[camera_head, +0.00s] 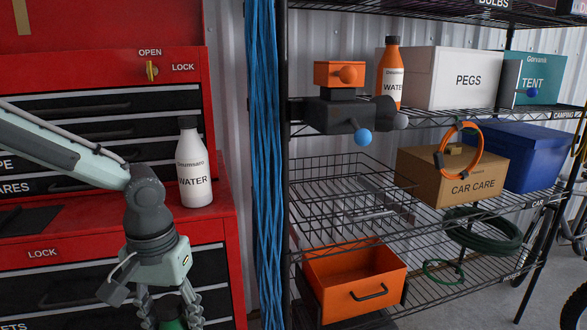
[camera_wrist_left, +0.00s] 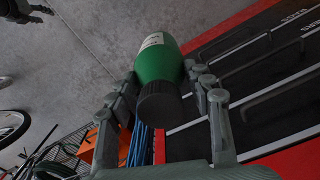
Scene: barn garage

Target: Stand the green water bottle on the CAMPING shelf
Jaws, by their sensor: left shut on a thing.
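The green water bottle (camera_wrist_left: 157,62) is between the fingers of my left gripper (camera_wrist_left: 162,80) in the left wrist view, with its dark cap towards the camera and part of a white label showing. In the head view my left gripper (camera_head: 168,308) is low at the bottom edge, in front of the red cabinet, and only a bit of the green bottle (camera_head: 170,324) shows. The CAMPING shelf (camera_head: 450,116) is the upper wire shelf at right, well above and right of the gripper.
On the CAMPING shelf stand an orange water bottle (camera_head: 389,66), a PEGS box (camera_head: 452,78), a TENT box (camera_head: 541,80) and a dark device with an orange block (camera_head: 340,75). A white bottle (camera_head: 192,165) stands on the red cabinet (camera_head: 222,205). Blue cords (camera_head: 264,160) hang between cabinet and rack.

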